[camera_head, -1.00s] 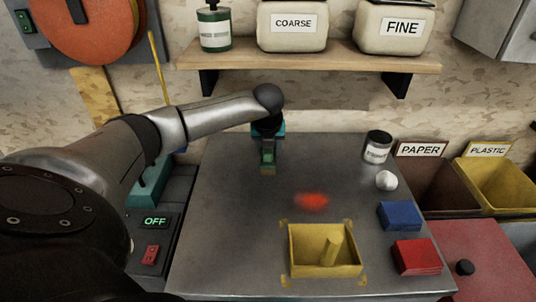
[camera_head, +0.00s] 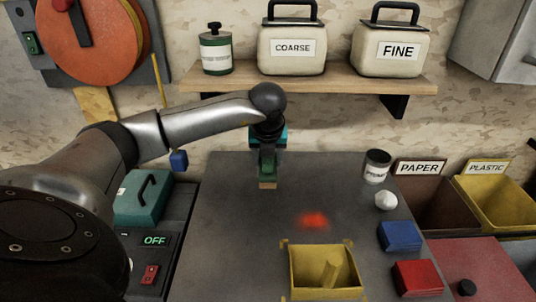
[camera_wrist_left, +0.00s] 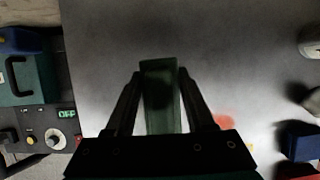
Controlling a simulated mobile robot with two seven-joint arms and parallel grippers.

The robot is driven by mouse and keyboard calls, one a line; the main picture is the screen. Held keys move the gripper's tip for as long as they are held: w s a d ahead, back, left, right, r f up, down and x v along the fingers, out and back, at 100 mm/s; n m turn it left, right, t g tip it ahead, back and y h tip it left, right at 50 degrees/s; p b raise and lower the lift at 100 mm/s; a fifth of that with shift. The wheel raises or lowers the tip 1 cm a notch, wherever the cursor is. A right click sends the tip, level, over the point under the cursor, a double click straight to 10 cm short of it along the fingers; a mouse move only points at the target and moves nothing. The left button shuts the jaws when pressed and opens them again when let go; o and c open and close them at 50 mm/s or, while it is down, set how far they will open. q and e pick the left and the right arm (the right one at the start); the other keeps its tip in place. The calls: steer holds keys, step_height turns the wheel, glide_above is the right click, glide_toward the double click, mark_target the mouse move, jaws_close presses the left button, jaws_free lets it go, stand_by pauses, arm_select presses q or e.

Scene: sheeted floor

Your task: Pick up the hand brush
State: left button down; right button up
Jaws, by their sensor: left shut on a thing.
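The hand brush (camera_head: 268,178) has a dark green body and a tan lower end in the head view. My left gripper (camera_head: 267,155) is shut on it near the far part of the grey bench top (camera_head: 225,235). The brush hangs below the gripper; I cannot tell exactly how far its lower end is from the bench. In the left wrist view the brush (camera_wrist_left: 160,95) shows as a dark green block between the two fingers. My right gripper is in neither view.
A yellow tray (camera_head: 292,285) with a peg stands at the front. A red glowing spot (camera_head: 313,221) lies behind it. A grey jar (camera_head: 376,166), white ball (camera_head: 386,200), blue block (camera_head: 400,236) and red block (camera_head: 418,278) line the right. A shelf (camera_head: 310,82) overhangs the back.

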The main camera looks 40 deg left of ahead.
arm_select(q)
steer(key=s+d, duration=1)
steer(key=s, duration=0.1)
steer(key=shift+s+b, duration=0.3)
steer(key=shift+s, duration=0.1)
steer(key=c, duration=0.8)
jaws_free()
steer(key=shift+w, duration=0.1)
steer(key=c, duration=0.6)
